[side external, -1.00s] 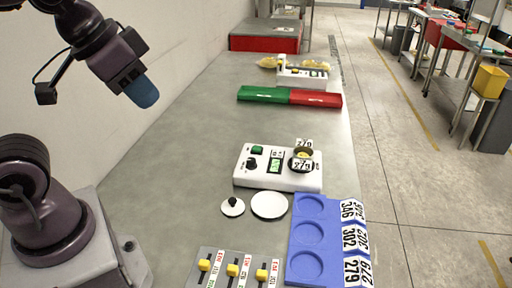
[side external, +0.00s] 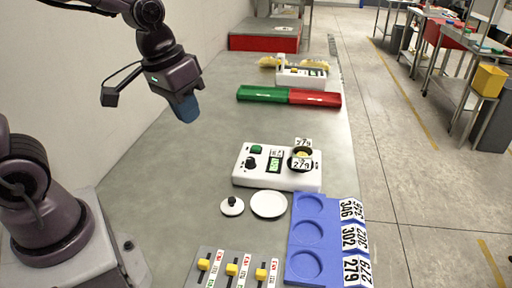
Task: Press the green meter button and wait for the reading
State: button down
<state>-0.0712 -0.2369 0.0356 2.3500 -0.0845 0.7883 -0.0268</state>
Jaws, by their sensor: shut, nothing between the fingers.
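The white meter (side external: 278,181) stands on the grey table, with a green button (side external: 256,149) at its upper left, a black knob beside it and a lit green display (side external: 274,164) whose text is too small to read surely. A dark cup (side external: 301,153) with something yellowish in it sits on the meter's right part, with a 279 tag. My gripper (side external: 187,112), with blue fingers, is shut and empty. It hangs in the air up and left of the meter, apart from the button.
A blue tray (side external: 292,226) with round recesses and number tags 346, 302 and 279 lies at front right. A white disc (side external: 269,204) and small knobbed lid (side external: 232,206) lie before the meter. A slider panel (side external: 238,267) is in front; green and red bins (side external: 265,94) lie behind.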

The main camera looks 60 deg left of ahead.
jog(key=w+a+f+n, duration=0.4)
jog(key=w+f, duration=0.3)
jog(key=w, duration=0.3)
jog(key=n+t+y, duration=0.2)
jog(key=n+t, duration=0.1)
jog(key=n, duration=0.2)
send_near(254, 147)
jog(key=d+r, duration=0.2)
jog(key=d, duration=0.1)
jog(key=shift+s, duration=0.2)
jog(key=w+a+r+n+t+y, duration=0.2)
jog(key=w+a+n, duration=0.1)
jog(key=w+a, duration=0.1)
jog(key=shift+w+a+r+y, duration=0.2)
jog(key=shift+w+y, duration=0.1)
jog(key=shift+w, duration=0.35)
jog(key=shift+f, duration=0.1)
jog(key=shift+f, duration=4.35)
jog(key=shift+f, duration=0.4)
